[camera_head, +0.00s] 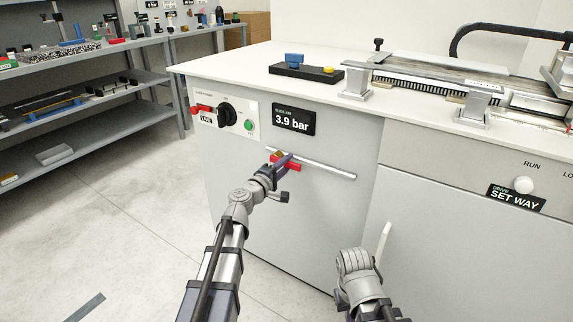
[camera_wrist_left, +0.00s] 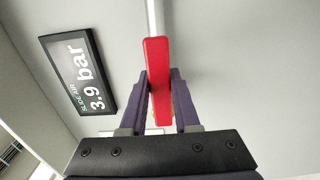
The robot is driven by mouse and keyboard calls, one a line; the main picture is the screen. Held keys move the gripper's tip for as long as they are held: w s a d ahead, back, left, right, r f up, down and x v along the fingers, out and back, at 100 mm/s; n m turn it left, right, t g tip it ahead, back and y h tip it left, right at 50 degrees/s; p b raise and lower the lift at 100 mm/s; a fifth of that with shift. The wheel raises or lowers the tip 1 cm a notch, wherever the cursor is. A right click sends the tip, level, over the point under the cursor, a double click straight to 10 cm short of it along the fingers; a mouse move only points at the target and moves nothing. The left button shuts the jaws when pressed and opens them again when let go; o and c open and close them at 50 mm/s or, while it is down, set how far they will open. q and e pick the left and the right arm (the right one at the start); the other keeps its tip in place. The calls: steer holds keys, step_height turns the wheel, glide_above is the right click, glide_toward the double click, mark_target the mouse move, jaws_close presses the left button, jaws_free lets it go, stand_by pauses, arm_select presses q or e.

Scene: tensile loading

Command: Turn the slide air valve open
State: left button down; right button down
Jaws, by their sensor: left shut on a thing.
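The slide air valve's red handle (camera_head: 287,167) sits on a thin metal pipe (camera_head: 325,172) on the front of the white cabinet. In the left wrist view the red handle (camera_wrist_left: 156,70) stands between my fingers, roughly in line with the pipe (camera_wrist_left: 153,18). My left gripper (camera_head: 278,164) is shut on this handle. The slide air display (camera_head: 294,120) reads 3.9 bar, and it also shows in the left wrist view (camera_wrist_left: 78,72). My right arm shows at the bottom, but its fingertips cannot be made out.
A panel with a black rotary knob (camera_head: 227,114), a green button (camera_head: 249,125) and a red switch (camera_head: 201,108) is left of the display. A white knob (camera_head: 524,184) is on the right cabinet. Shelves (camera_head: 75,100) stand at the left. The floor between is clear.

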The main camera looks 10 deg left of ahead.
stand_by(0.4)
arm_select(q)
steer(key=c, duration=0.6)
jaws_free()
steer(key=shift+c, duration=0.2)
steer(key=shift+s, duration=0.1)
steer(key=v, duration=0.7)
steer(key=shift+s+a, duration=0.2)
steer(key=shift+s, duration=0.05)
